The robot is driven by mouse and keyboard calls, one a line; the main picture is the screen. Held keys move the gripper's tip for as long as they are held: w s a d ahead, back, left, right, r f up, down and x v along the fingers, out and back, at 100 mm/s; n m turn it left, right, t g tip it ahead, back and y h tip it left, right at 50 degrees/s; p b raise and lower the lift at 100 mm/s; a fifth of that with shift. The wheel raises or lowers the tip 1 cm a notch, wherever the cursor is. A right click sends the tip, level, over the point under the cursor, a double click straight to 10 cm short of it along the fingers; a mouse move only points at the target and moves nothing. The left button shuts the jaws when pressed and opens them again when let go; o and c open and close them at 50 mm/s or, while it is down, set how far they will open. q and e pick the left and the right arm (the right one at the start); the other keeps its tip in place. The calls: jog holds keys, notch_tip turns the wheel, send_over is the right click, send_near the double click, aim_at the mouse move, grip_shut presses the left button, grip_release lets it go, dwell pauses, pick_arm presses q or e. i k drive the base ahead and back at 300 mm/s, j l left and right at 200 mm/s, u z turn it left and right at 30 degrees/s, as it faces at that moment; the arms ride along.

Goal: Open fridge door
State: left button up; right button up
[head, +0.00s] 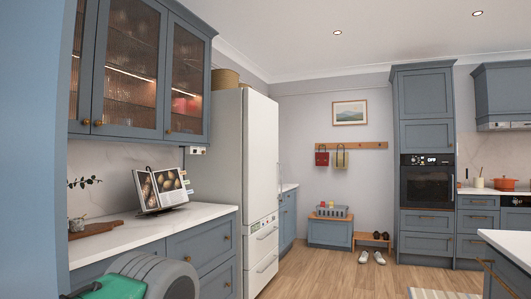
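The tall white fridge (227,170) stands left of centre, past the end of the left-hand counter. Its upper door (261,150) is seen at a slant and looks closed, flush with the body. A thin upright handle seems to run along the door's right edge, but it is too small to be sure. Below the door are white drawers (262,245) with bar handles, also closed. Neither of my grippers shows in the head view.
The left counter (160,232) holds an open book on a stand (160,188) and a wooden board. The wooden floor (340,277) ahead is mostly clear, with white shoes (371,257) farther back. An island (509,247) stands at right.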

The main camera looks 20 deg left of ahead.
aim_at(261, 113)
jog(key=i+z, duration=0.1)
jog(key=i, duration=4.75)
jog(key=j, duration=0.1)
